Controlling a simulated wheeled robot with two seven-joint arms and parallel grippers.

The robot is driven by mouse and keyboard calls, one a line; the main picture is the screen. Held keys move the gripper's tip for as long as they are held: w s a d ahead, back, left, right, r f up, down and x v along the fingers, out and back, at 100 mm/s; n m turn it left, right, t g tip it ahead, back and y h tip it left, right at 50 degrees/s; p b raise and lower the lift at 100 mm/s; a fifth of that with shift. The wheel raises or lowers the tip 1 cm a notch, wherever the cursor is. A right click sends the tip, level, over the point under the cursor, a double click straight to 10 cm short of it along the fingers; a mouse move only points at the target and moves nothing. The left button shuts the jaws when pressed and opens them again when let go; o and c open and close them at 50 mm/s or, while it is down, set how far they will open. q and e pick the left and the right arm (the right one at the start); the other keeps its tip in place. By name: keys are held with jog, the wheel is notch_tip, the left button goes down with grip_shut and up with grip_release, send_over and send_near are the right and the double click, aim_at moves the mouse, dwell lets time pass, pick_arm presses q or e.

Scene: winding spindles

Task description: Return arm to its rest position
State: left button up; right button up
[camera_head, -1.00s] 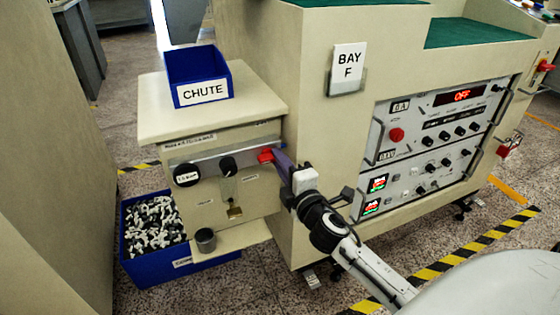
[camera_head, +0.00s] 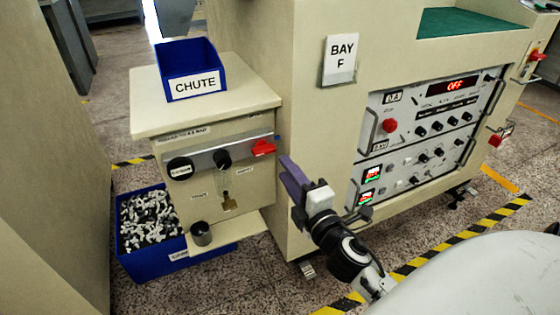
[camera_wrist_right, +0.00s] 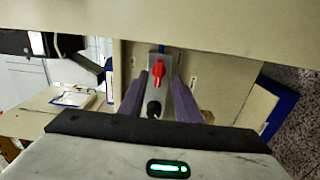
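My right gripper (camera_head: 290,180) is in front of the cream machine, a little right of and below the red knob (camera_head: 263,147), and apart from it. In the right wrist view its two purple fingers (camera_wrist_right: 158,98) are spread with nothing held between them; the red knob (camera_wrist_right: 158,73) shows beyond the gap. The knob sits at the right end of a grey strip (camera_head: 205,157) with black knobs. My right arm (camera_head: 345,250) comes in from the lower right. My left gripper is in neither view.
A blue CHUTE bin (camera_head: 192,72) stands on the machine's ledge. A blue crate (camera_head: 150,262) of black and white parts is on the floor. The control panel (camera_head: 430,130) is right of the gripper.

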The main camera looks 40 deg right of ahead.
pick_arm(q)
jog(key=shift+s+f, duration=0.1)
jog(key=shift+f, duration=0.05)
pick_arm(e)
jog(key=shift+v, duration=1)
